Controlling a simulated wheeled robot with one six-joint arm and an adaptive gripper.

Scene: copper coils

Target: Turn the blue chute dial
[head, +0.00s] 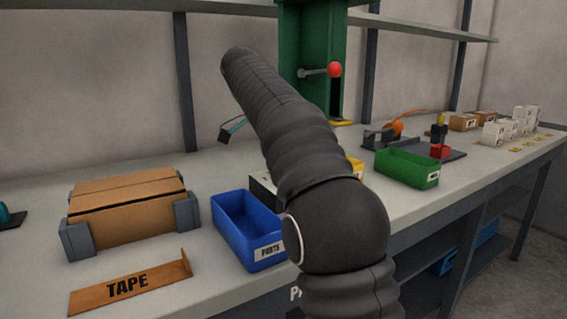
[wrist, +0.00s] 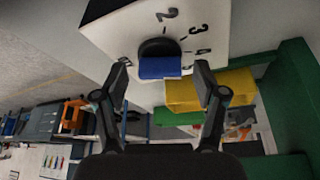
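In the wrist view, the blue chute dial (wrist: 160,67) is a blue bar on a round black hub. It sits on a white face with black marks and numbers, among them 2, 3 and 4. My gripper (wrist: 161,70) is open, with one finger on each side of the blue bar. Gaps show between the fingers and the bar, so it holds nothing. In the head view, my arm hides the dial and most of a white box (head: 262,191) behind it; my gripper cannot be made out there.
In the head view, a blue parts bin (head: 232,228) and a green bin (head: 405,167) flank my arm. A green press (head: 308,45) with a red-knobbed lever (head: 334,69) stands behind.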

